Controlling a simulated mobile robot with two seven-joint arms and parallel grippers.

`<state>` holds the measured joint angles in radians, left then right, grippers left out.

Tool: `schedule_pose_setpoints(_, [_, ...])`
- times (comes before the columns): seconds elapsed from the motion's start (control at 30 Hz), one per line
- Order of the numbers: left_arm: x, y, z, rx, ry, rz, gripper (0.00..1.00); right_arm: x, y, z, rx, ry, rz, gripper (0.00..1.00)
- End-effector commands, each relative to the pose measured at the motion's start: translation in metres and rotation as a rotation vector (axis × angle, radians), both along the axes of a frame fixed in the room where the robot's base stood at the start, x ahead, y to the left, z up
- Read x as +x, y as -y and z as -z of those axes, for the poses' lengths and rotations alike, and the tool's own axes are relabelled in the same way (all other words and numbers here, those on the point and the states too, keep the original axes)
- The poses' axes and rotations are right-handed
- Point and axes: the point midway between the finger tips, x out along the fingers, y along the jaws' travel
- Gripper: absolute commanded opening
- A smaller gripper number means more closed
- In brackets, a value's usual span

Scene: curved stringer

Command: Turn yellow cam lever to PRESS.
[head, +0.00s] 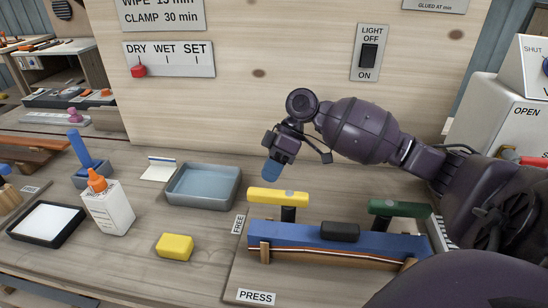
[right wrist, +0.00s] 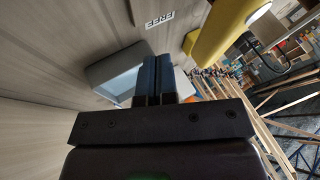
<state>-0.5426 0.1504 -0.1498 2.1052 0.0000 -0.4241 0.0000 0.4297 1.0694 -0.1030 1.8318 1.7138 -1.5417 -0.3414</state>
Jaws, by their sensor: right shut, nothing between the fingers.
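The yellow cam lever (head: 278,197) sits on a dark post at the left end of the blue clamp block (head: 335,240). It lies roughly level, its left end towards the FREE label (head: 239,224). The PRESS label (head: 257,296) is on the board nearer to me. My right gripper (head: 272,170), with blue fingertips, is just above and behind the lever's left end, apart from it. In the right wrist view its fingers (right wrist: 158,78) are together and empty, and the yellow lever (right wrist: 222,30) is at the upper right. My left gripper is not in view.
A green lever (head: 400,208) stands at the clamp's right end, with a black pad (head: 340,231) between. A grey tray (head: 203,186), yellow block (head: 175,247) and white glue bottle (head: 107,206) stand to the left. The bench in front of the tray is mostly clear.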

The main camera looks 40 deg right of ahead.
Motion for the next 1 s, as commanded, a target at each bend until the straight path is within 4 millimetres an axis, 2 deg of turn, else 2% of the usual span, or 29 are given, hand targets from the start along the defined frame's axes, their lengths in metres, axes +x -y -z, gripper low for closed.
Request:
schedule_pose_setpoints(0.1, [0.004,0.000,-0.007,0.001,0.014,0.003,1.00,-0.012,-0.012,-0.006,0.000,0.009,-0.001,0.00])
schedule_pose_setpoints(0.3, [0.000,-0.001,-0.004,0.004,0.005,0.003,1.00,-0.021,-0.023,-0.006,-0.001,0.007,0.000,0.00])
schedule_pose_setpoints(0.73, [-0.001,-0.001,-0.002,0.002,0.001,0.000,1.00,-0.022,-0.025,-0.006,-0.001,0.006,0.000,0.00])
schedule_pose_setpoints(1.0, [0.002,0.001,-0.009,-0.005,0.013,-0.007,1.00,-0.023,-0.026,-0.007,0.000,0.008,-0.044,0.00])
